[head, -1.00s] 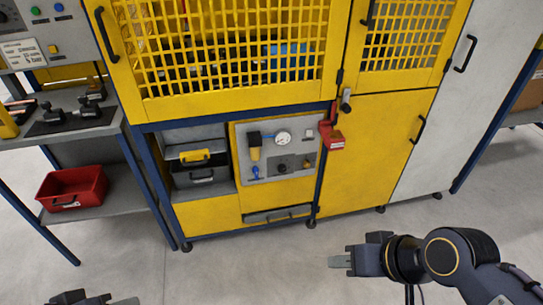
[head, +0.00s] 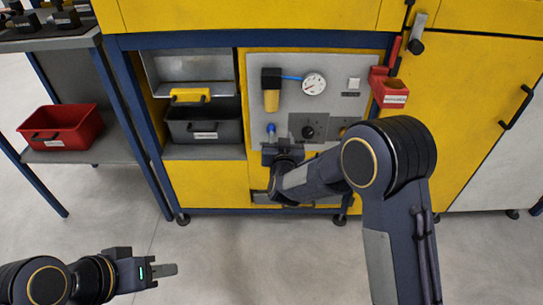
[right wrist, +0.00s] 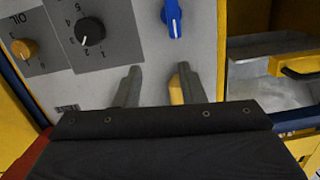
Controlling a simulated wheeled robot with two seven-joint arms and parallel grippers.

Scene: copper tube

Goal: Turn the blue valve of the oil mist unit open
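The blue valve (head: 271,129) is on the grey panel (head: 342,112) of the oil mist unit, below the amber bowl (head: 271,99). In the right wrist view, which shows the panel upside down, the blue valve handle (right wrist: 172,18) is near the top, beyond my fingertips. My right gripper (head: 268,150) is at the panel just below the valve. Its two fingers (right wrist: 157,80) are apart with nothing between them held, and they do not appear to touch the valve. My left gripper (head: 165,270) is low at the left, away from the panel; its finger gap is not clear.
A black dial (right wrist: 89,31) and an amber knob (right wrist: 25,48) are beside the valve. A pressure gauge (head: 314,84) is above. A red lock box (head: 391,92) sticks out at the right. A shelf with a black case (head: 204,128) is left; a red bin (head: 60,127) is further left.

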